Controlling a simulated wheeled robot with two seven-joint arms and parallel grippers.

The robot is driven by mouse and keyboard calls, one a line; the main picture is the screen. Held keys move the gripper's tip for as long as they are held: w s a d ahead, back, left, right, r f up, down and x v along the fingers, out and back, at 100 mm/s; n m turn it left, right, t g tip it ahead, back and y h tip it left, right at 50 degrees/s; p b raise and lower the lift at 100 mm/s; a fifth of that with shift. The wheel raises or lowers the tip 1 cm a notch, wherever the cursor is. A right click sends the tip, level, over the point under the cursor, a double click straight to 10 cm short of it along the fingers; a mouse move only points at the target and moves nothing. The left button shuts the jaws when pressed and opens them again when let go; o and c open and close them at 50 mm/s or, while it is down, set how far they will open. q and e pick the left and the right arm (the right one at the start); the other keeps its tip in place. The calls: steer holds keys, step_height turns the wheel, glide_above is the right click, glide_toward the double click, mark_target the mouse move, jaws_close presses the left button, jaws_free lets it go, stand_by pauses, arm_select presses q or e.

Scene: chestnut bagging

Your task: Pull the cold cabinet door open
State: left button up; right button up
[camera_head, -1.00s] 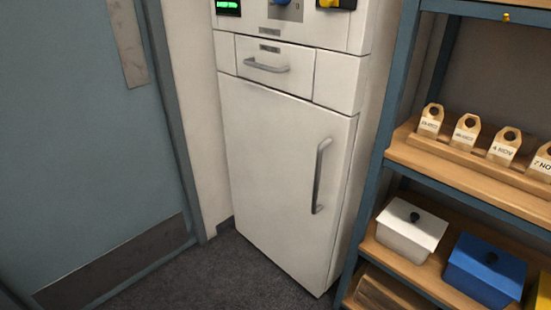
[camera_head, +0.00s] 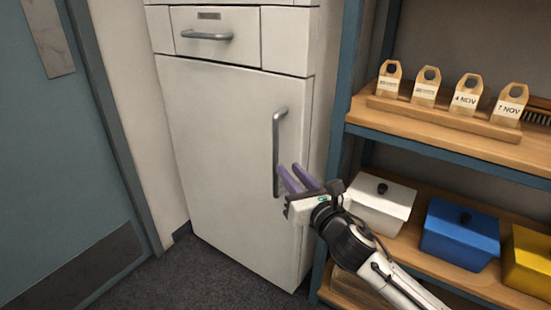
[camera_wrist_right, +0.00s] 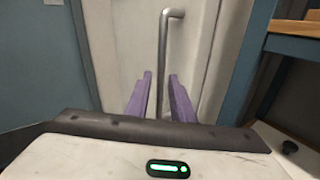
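The cold cabinet door (camera_head: 225,150) is white and stands shut in the head view. Its grey vertical bar handle (camera_head: 276,140) is near the door's right edge. My right gripper (camera_head: 293,178) reaches in from the lower right, with its purple fingers pointing at the lower part of the handle. In the right wrist view the handle (camera_wrist_right: 164,50) runs down between the two purple fingers (camera_wrist_right: 160,92), which are apart. I cannot tell whether they touch the bar. My left gripper does not show.
A drawer (camera_head: 214,35) is above the door. A blue-grey door (camera_head: 50,150) is at left.

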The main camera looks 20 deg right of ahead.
mark_target(277, 149)
steer(key=shift+n, duration=0.5)
steer(key=w, duration=0.3)
steer(key=w+b, duration=0.1)
steer(key=w, duration=0.3)
steer(key=w+r+b, duration=0.1)
steer(key=w, duration=0.3)
steer(key=shift+a+r, duration=0.1)
steer(key=shift+a, duration=0.15)
steer(key=shift+c, duration=0.2)
jaws_close()
